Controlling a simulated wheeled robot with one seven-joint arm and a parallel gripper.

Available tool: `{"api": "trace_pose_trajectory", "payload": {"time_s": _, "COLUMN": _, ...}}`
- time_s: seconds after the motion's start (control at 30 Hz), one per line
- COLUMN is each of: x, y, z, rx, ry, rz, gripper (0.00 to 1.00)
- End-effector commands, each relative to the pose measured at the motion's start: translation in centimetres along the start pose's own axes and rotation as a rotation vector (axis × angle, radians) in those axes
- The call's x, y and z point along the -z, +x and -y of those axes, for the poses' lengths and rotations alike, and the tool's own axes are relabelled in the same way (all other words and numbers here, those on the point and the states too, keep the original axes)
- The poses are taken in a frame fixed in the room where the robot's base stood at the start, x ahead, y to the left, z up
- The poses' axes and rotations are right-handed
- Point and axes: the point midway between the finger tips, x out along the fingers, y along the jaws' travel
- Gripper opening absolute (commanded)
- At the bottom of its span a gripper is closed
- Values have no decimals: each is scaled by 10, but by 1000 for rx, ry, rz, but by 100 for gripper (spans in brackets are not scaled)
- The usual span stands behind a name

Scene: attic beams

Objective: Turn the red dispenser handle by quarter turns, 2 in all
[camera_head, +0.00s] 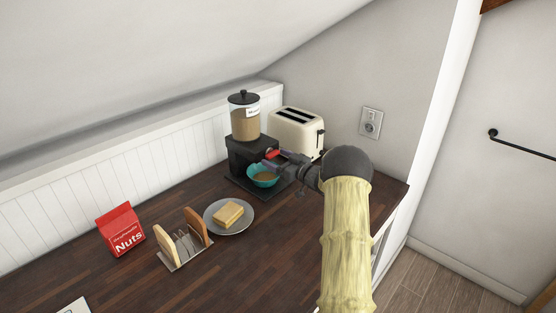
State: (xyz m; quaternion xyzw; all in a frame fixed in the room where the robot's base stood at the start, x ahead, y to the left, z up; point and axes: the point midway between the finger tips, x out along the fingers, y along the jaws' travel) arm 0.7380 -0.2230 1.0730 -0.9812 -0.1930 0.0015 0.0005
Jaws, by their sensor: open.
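The dispenser (247,153) has a black base and a clear canister (245,122) with a black lid, holding tan-brown contents. Its red handle (272,154) is on the front of the base, small in this view. A teal bowl (262,181) with brown contents stands below the front of the dispenser. My gripper (274,163) is open at the handle, coming from the right. Whether its fingers are around the handle or just beside it I cannot tell at this size. My gripper and arm hide part of the dispenser's right side.
A cream toaster (293,134) stands close behind my gripper. A grey plate with bread (211,222), a toast rack (176,262) and a red nuts packet (121,229) stand to the left on the dark wooden counter (270,265). The sloped ceiling hangs low over the counter's back.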

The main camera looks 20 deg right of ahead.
Motion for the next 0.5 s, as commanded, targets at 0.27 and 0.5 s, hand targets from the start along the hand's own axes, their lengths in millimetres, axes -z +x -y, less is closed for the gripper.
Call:
{"api": "trace_pose_trajectory", "payload": {"time_s": 0.27, "x": 0, "y": -10, "z": -1, "rx": -1, "ry": -1, "rz": -1, "gripper": 76}}
{"api": "trace_pose_trajectory", "payload": {"time_s": 0.5, "x": -1, "y": -51, "z": -1, "rx": -3, "ry": -1, "rz": 0, "gripper": 76}}
